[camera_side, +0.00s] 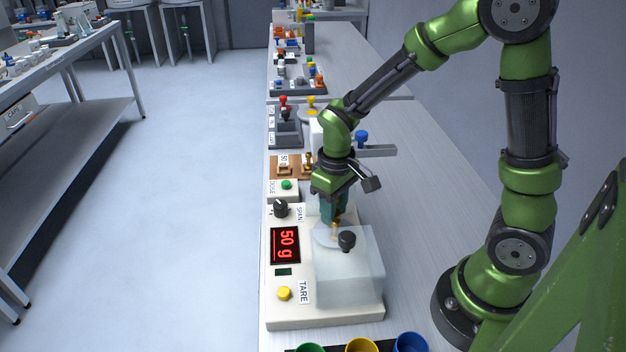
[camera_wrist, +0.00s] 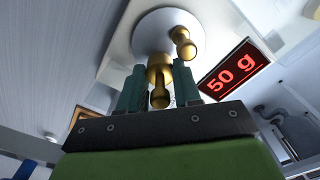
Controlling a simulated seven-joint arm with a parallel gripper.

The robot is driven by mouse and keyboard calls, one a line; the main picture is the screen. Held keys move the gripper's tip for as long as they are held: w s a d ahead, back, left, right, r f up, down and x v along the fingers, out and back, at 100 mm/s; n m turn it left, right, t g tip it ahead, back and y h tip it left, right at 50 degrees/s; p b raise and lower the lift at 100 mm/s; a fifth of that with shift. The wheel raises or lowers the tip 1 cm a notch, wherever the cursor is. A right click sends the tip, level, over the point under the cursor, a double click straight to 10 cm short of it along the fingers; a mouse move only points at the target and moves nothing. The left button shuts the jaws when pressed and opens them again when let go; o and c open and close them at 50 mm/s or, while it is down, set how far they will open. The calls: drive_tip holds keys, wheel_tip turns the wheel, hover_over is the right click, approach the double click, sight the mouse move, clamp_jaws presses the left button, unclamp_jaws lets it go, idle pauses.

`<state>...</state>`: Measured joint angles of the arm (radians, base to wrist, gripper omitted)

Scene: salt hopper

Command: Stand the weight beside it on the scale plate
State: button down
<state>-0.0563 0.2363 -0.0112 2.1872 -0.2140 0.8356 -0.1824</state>
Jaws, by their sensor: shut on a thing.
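The scale (camera_side: 350,308) is a cream box with a red display (camera_side: 285,245) reading 50 g, also legible in the wrist view (camera_wrist: 234,70). Its round pale plate (camera_side: 322,236) shows in the wrist view (camera_wrist: 150,35) with a brass weight (camera_wrist: 184,44) standing on it. My gripper (camera_side: 335,215) points down over the plate. Its teal fingers (camera_wrist: 159,90) are shut on a second brass weight (camera_wrist: 160,72), close beside the first. Whether the held weight touches the plate cannot be told. In the side view the fingers and clear cover partly hide both weights.
A clear cover (camera_side: 350,275) with a black knob (camera_side: 347,241) stands at the plate's near side. A wooden block (camera_side: 279,171) with a brass piece (camera_side: 308,160) lies beyond the scale. Coloured cups (camera_side: 361,346) stand at the near edge. The bench is free to the right.

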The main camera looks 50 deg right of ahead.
drive_tip(key=shift+f, duration=0.45)
drive_tip(key=c, duration=0.7)
unclamp_jaws()
wheel_tip(320, 180, up, 17)
drive_tip(key=s+m+t, duration=0.1)
drive_tip(key=s+t, duration=0.1)
drive_tip(key=s, duration=0.1)
drive_tip(key=s+a+r+m+t+y, duration=0.1)
drive_tip(key=s+t, duration=0.1)
drive_tip(key=s, duration=0.1)
drive_tip(key=s+m+t+y, duration=0.1)
drive_tip(key=s+m+t, duration=0.1)
drive_tip(key=t, duration=0.1)
drive_tip(key=shift+s+a+r, duration=0.4)
